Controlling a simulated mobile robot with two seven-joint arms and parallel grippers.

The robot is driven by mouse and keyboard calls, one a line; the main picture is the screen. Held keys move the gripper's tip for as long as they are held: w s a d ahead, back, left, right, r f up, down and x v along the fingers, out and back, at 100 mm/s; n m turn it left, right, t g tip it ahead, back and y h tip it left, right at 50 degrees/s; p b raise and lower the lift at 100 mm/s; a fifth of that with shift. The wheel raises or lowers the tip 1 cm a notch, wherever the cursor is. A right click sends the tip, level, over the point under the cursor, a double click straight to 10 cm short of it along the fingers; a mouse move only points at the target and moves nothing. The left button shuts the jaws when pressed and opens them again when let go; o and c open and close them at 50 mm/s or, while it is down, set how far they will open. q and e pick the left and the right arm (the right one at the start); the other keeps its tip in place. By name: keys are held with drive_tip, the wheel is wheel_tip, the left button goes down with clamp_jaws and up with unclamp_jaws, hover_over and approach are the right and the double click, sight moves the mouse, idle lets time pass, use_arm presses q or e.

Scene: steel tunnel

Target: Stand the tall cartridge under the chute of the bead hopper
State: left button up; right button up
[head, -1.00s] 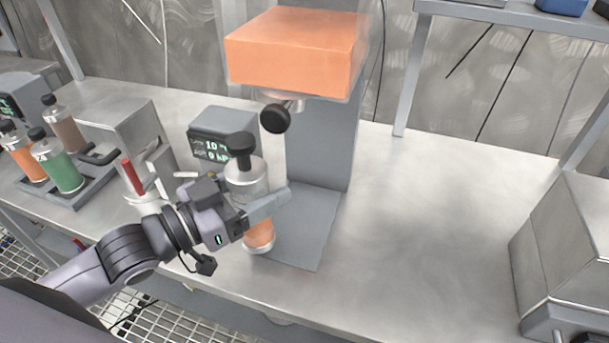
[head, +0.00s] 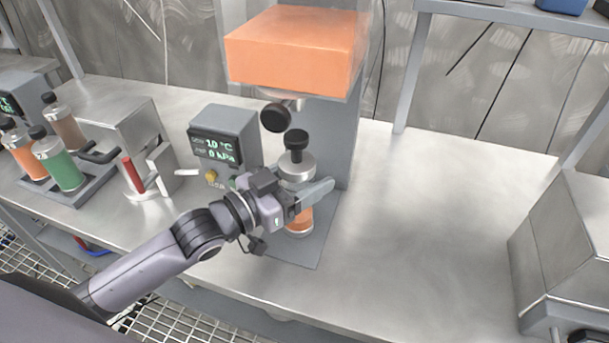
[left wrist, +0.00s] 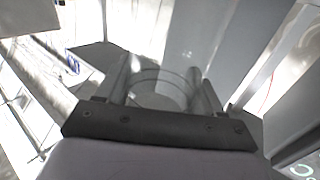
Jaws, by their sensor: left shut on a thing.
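My left gripper (head: 304,198) is shut on the tall cartridge (head: 299,222), a clear cylinder with a silver collar, a black knob on top and orange contents low down. It is upright over the grey base plate of the bead hopper; I cannot tell whether it touches the plate. The hopper's orange bead bin (head: 292,50) is above and behind it. The chute (head: 284,100), with a black round knob, is just above and slightly left of the cartridge's top. In the left wrist view the cartridge (left wrist: 158,92) shows as a clear round shape between the fingers. My right gripper is not in view.
A grey display box (head: 222,142) stands left of the hopper, near a red-handled clamp (head: 134,177). A rack (head: 92,188) with several coloured cartridges is at far left. A metal box (head: 565,250) is at right. The bench between is clear.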

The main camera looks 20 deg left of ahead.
use_arm(q)
drive_tip(key=shift+f, duration=0.1)
drive_tip(key=o, duration=1.3)
drive_tip(key=v, duration=1.2)
drive_tip(key=shift+b, duration=0.3)
